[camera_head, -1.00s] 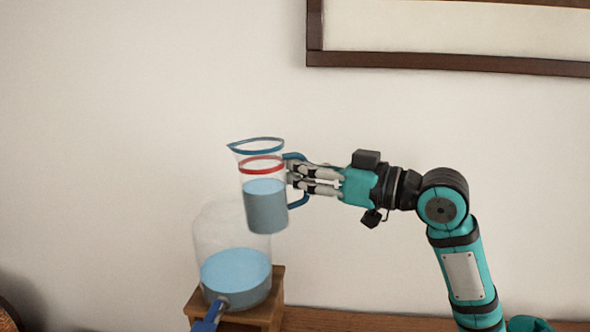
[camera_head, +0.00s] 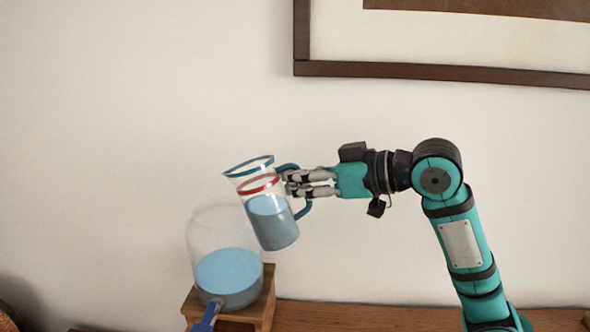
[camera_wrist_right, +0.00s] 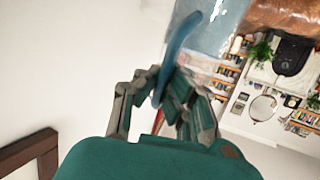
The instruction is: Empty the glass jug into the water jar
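The glass jug (camera_head: 270,222) has a blue rim, a red band and a blue handle, and holds blue-grey water to about its middle. It is tilted to the left, with its spout above the water jar. My right gripper (camera_head: 288,184) is shut on the jug's handle; the blue handle also shows between the fingers in the right wrist view (camera_wrist_right: 172,55). The water jar (camera_head: 228,270) is clear glass with blue water in its lower part and a blue tap at its front. No stream shows between jug and jar. My left gripper is not in view.
The jar stands on a small wooden stand (camera_head: 262,312) on a wooden surface (camera_head: 350,316) along the wall. A dark-framed picture (camera_head: 450,72) hangs at the upper right. The surface right of the stand is clear.

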